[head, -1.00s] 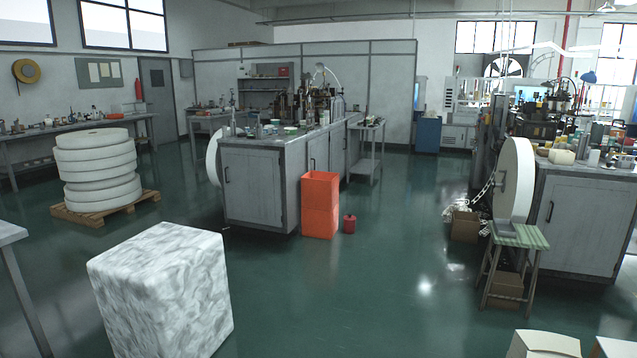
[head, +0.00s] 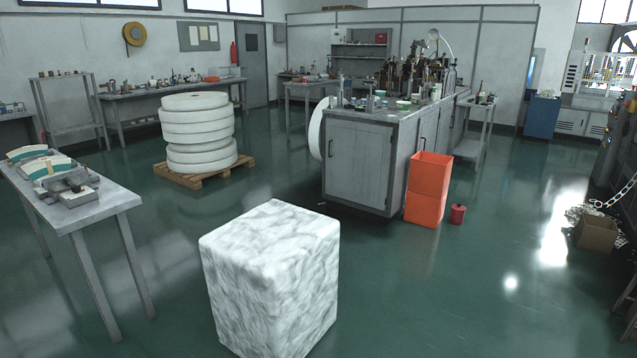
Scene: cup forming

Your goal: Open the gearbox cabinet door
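A grey metal cabinet (head: 357,165) with machinery on its top stands near the middle of the head view. I cannot tell whether this is the gearbox cabinet. Neither of my grippers is in the head view.
A white marbled block (head: 270,285) stands close in front. A grey table (head: 105,210) is at the left. A stack of white rolls (head: 197,135) sits on a pallet (head: 205,175). Orange crates (head: 428,190) and a red can (head: 457,214) stand beside the cabinet. Open green floor lies at the right.

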